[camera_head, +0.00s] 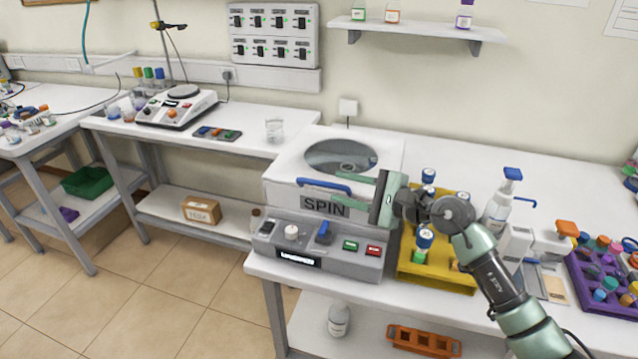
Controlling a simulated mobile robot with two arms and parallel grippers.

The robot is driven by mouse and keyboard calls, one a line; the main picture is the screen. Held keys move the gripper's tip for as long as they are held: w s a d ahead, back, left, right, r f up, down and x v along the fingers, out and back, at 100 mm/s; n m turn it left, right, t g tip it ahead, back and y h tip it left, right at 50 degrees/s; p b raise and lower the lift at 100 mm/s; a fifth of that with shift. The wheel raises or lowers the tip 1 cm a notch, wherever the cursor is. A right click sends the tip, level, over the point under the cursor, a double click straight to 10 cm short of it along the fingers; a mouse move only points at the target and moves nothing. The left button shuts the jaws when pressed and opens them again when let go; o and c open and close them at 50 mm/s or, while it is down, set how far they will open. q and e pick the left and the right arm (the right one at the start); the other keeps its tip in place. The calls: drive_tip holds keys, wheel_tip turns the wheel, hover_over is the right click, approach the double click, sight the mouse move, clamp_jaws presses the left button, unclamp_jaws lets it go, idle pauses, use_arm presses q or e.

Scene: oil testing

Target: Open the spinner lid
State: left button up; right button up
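The white spinner (283,193) marked SPIN stands on the white table near the middle. Its lid (290,160) has a round dark window and lies flat on top, closed. A blue handle (318,184) runs along the lid's front edge. My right gripper (346,190) reaches in from the right with its two green fingers apart. The fingertips are at the right end of the blue handle, one above and one below it in the picture. I cannot tell whether they touch it. My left gripper is not in view.
The spinner's grey control panel (320,263) has a knob and coloured buttons in front. A yellow rack (432,273) with blue-capped bottles stands right of the spinner, beneath my arm. A spray bottle (500,203) and a purple rack (607,300) are farther right. Bare tabletop lies behind the rack.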

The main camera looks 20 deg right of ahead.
sight(325, 184)
drive_tip(key=shift+w+d+f, duration=0.1)
drive_tip(key=shift+w+f, duration=0.05)
drive_tip(key=shift+w, duration=0.1)
drive_tip(key=p+x, duration=0.2)
drive_tip(key=x, duration=0.4)
drive_tip(key=shift+w+f, duration=0.1)
drive_tip(key=shift+w+a+f+p, duration=0.25)
drive_tip(key=shift+w+a+p, duration=0.05)
drive_tip(key=shift+w+a, duration=0.15)
clamp_jaws()
idle(0.8)
